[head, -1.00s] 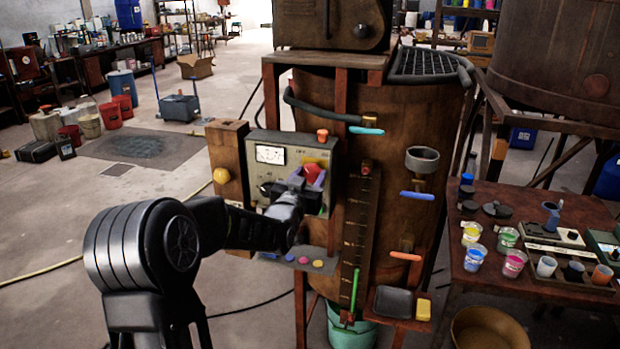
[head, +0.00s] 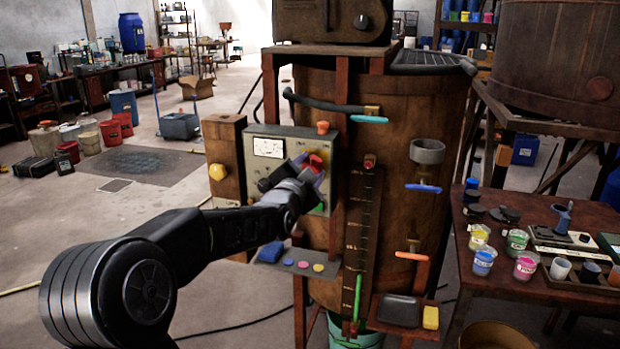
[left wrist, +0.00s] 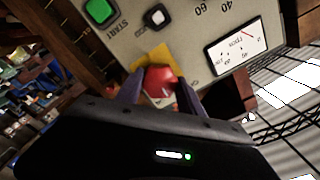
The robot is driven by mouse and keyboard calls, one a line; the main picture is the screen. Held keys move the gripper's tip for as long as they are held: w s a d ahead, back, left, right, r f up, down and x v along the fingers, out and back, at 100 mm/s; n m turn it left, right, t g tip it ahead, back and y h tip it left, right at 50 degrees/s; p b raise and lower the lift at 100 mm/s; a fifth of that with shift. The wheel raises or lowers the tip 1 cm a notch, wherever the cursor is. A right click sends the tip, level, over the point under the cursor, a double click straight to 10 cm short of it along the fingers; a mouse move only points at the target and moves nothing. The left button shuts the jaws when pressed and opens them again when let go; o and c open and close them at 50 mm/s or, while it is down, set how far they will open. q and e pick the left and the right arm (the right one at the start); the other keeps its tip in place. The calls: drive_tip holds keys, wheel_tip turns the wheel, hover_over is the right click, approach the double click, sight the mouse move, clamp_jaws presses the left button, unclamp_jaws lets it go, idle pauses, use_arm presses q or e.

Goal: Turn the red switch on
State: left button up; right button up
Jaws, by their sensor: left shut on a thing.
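The red switch (head: 315,162) sits on the front of a grey control panel (head: 268,131) fixed to the vat's frame. In the left wrist view the red switch (left wrist: 160,82) shows between my two purple-grey fingertips, with a yellow plate (left wrist: 153,60) behind it. My left gripper (head: 312,170) is shut on the red switch, one finger on each side of it. The gripper hides part of the panel in the head view. The switch's on and off marks cannot be read. My right gripper is not in view.
The panel also has a gauge (head: 268,148), a green start button (left wrist: 100,11) and an orange-red knob (head: 322,127) on top. A yellow knob (head: 217,172) is on the wooden post at left. A small shelf (head: 300,262) with coloured discs is below. A table (head: 480,235) stands at right.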

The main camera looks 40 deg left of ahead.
use_arm(q)
drive_tip(key=m+b, duration=0.1)
drive_tip(key=m, duration=0.2)
drive_tip(key=shift+m, duration=0.4)
drive_tip(key=m, duration=0.5)
drive_tip(key=o, duration=1.4)
drive_tip(key=shift+s, duration=0.1)
drive_tip(key=b+v, duration=0.1)
drive_tip(key=v, duration=0.6)
drive_tip(key=shift+s+d, duration=0.15)
drive_tip(key=shift+s, duration=0.15)
